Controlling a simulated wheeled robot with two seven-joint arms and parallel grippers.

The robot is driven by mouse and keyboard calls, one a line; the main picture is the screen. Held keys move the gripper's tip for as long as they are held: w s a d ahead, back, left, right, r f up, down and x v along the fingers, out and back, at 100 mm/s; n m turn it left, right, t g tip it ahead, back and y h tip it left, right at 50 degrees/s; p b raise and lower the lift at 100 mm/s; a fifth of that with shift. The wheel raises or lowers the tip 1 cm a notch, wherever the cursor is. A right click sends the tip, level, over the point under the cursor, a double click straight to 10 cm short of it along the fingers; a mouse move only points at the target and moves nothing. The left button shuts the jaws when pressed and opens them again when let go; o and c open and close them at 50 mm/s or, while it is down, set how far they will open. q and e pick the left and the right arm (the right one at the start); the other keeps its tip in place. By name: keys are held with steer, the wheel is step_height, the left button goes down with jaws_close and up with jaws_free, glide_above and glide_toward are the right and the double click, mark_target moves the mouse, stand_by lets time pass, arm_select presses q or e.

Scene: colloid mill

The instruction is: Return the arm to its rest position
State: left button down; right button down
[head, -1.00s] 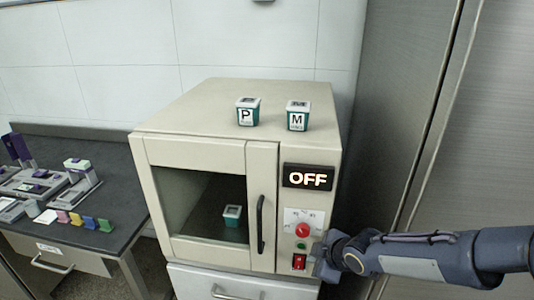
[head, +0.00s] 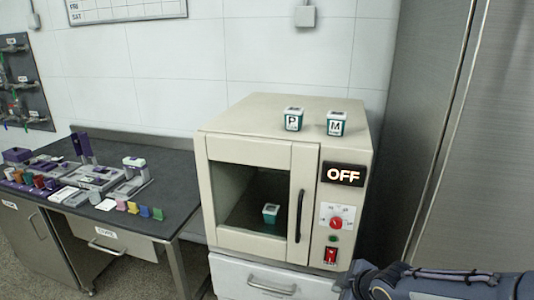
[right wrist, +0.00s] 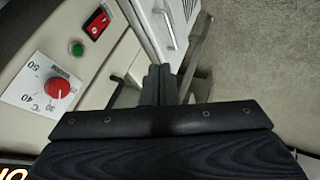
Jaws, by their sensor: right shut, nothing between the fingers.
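My right arm comes in from the lower right in the head view, with the right gripper (head: 352,284) at the bottom edge, low in front of the machine's right side. In the right wrist view the right gripper's fingers (right wrist: 160,85) are together with nothing between them. They are apart from the panel. The beige machine (head: 225,185) has a closed windowed door and a display (head: 343,174) reading OFF. Its red switch (head: 330,255), green button and red dial (head: 336,223) are near my gripper; the dial also shows in the wrist view (right wrist: 57,89). My left gripper is out of view.
Cups marked P (head: 293,120) and M (head: 337,124) stand on the machine, and another cup (head: 271,213) is inside behind the window. A dark bench (head: 185,190) with several small items is at left. A tall metal cabinet (head: 435,130) stands close on the right.

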steer(key=s+d+r+m+h, duration=0.2)
steer(key=s+d+r+m, duration=0.25)
steer(key=s, duration=0.35)
steer(key=s+a+r+m+y, duration=0.1)
steer(key=s+m, duration=0.4)
steer(key=s, duration=0.3)
steer(key=s+a+r+m+g+y, duration=0.1)
steer(key=s+m, duration=0.4)
steer(key=s, duration=0.4)
steer(key=shift+r+y, duration=0.4)
steer(key=shift+w+m, duration=0.1)
steer(key=shift+m, duration=0.15)
